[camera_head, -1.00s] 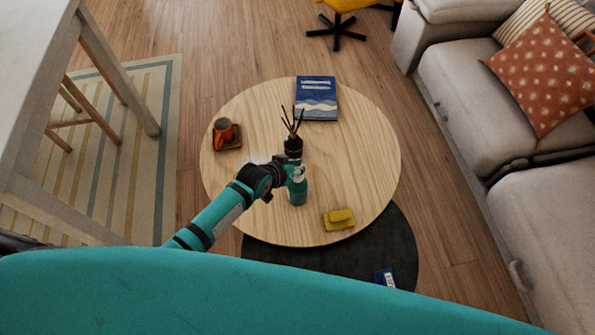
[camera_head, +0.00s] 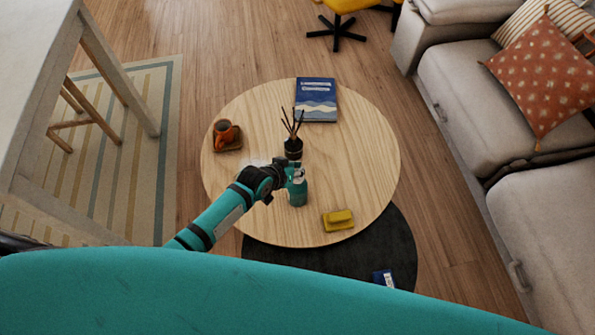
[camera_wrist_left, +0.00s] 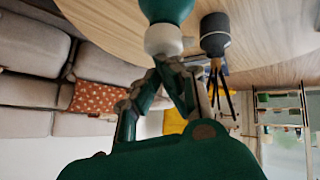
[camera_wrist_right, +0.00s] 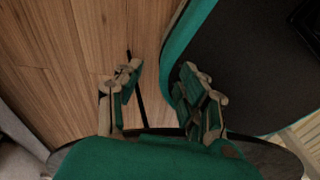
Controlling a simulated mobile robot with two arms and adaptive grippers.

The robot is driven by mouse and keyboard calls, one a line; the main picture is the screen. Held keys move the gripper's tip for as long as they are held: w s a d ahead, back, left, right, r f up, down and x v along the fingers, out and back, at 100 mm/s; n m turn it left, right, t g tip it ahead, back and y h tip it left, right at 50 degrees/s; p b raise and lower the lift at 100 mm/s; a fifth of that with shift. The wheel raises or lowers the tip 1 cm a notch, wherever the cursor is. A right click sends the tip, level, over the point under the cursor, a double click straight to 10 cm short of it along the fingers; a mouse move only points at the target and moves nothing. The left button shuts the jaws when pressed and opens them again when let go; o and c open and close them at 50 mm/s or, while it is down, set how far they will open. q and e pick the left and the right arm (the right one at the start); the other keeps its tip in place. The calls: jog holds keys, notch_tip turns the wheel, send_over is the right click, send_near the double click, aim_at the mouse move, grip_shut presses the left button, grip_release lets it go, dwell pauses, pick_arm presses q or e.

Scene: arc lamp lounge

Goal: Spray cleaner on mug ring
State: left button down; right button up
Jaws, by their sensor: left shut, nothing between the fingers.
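A teal spray bottle (camera_head: 298,194) with a pale head stands upright on the round wooden table (camera_head: 357,170). My left gripper (camera_head: 291,173) is at the bottle's head, coming from the left. In the left wrist view the bottle (camera_wrist_left: 167,9) hangs at the top, and its pale head (camera_wrist_left: 168,40) is just beyond my closed fingertips (camera_wrist_left: 172,66). The fingers are shut with nothing between them; I cannot tell if they touch the head. A pale patch (camera_head: 254,161) beside my wrist may be the mug ring; my arm partly hides it. My right gripper (camera_wrist_right: 158,78) is open and empty above the floor.
A dark reed diffuser (camera_head: 293,149) stands just behind the bottle. A blue book (camera_head: 316,100) lies at the back, a yellow sponge-like block (camera_head: 338,219) at the front right. A sofa (camera_head: 470,90) stands right.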

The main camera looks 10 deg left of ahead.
pick_arm(q)
jog(key=shift+s, duration=0.1)
notch_tip(320, 180, up, 6)
jog(key=p, duration=0.6)
dwell(0.3)
jog(key=shift+w+a, duration=0.1)
jog(key=shift+w, duration=0.1)
dwell(1.5)
